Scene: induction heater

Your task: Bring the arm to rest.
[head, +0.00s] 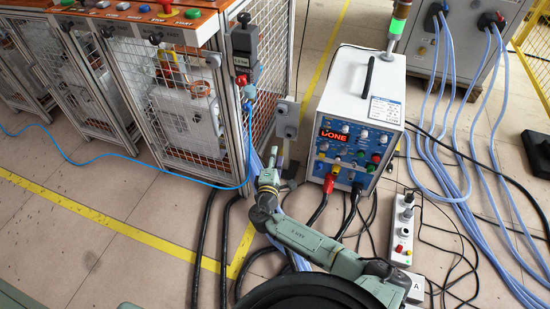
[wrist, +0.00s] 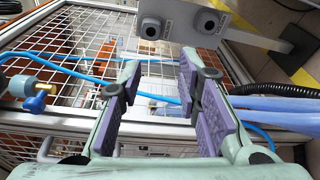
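My arm (head: 312,243) reaches forward from the bottom of the head view, between the mesh cage and the white heater unit. My gripper (head: 270,160) is at its far end, close to the cage's right corner post, small and partly lost against blue hoses. In the wrist view my gripper (wrist: 158,76) has its two purple-padded fingers wide apart with nothing held between them. Mesh and a blue hose lie beyond the fingers. The heater unit (head: 361,115) has a red display reading "DONE" and a lit green lamp (head: 397,26) above it.
The mesh cage (head: 186,115) stands left, with a grey control box (head: 245,48) on its corner. A two-knob box (wrist: 180,22) is just beyond the fingers. Blue hoses (head: 450,110) and black cables (head: 205,245) cross the floor. A power strip (head: 402,230) lies right.

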